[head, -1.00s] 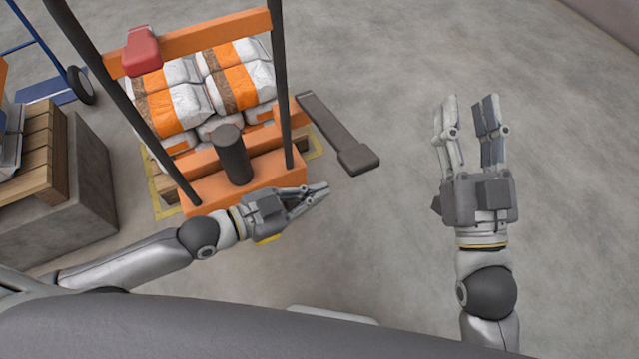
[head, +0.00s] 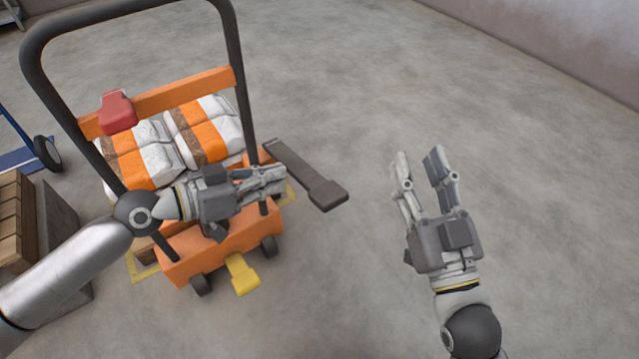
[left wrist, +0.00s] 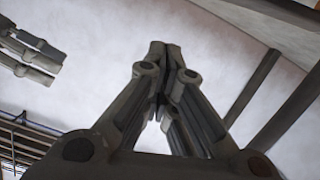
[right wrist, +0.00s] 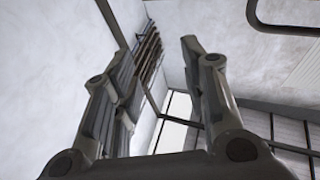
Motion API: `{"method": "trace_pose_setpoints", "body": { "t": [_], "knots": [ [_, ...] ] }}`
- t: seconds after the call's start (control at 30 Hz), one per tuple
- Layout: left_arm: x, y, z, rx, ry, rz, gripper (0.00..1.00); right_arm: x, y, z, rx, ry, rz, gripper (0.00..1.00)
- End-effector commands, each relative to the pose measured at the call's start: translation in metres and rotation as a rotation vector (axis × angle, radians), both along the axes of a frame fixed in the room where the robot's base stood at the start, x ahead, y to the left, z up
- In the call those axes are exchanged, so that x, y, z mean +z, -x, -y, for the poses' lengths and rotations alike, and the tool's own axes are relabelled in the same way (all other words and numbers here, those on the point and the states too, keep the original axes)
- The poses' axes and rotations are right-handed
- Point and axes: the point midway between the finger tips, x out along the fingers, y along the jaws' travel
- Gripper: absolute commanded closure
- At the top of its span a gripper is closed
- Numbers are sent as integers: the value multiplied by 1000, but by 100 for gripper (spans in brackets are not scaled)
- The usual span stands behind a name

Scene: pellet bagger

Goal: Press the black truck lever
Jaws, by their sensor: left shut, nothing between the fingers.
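The black truck lever (head: 305,175) is a dark flat arm with a wide pad at its end. It sticks out from the right side of the orange truck (head: 205,245) in the head view. My left gripper (head: 283,180) is shut and empty, in front of the truck's handle frame. Its fingertips point right and appear just left of the lever; whether they touch it cannot be told. The closed fingers also fill the middle of the left wrist view (left wrist: 162,50). My right gripper (head: 420,158) is open and empty over bare floor, right of the lever.
The truck has a tall black handle frame (head: 240,85), a red lever (head: 117,112) and a yellow pedal (head: 242,274). White and orange bags (head: 205,130) lie behind. The floor right of the truck is clear.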

Motion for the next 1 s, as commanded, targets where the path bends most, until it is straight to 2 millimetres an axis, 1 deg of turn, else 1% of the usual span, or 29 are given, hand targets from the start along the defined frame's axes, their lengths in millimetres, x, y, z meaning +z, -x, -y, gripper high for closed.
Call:
{"method": "trace_pose_setpoints", "body": {
  "t": [0.2, 0.33, 0.47, 0.63, 0.73, 0.83, 1.0],
  "knots": [
    [0, -1, 1, 1, 0, 1, 100, 1, 0, 0, 1, 0, 1, 60],
    [-2, -7, 10, 0, 2, 4, 100, 0, -1, -1, 1, 2, -11, 60],
    [-6, -17, 26, 0, 5, 4, 100, -9, -4, -2, 2, 19, -58, 60],
    [-14, -34, 52, 0, 4, 3, 100, -11, -4, -1, 1, 18, -58, 60],
    [-19, -44, 68, 0, 3, 3, 100, -8, -3, -1, 1, 14, -39, 60],
    [-24, -54, 84, 0, 3, 2, 100, 4, 0, -2, 5, -5, 23, 60],
    [-44, -50, 84, 1, -1, 0, 100, 28, 12, -2, 14, -48, 173, 60]
  ]
}}
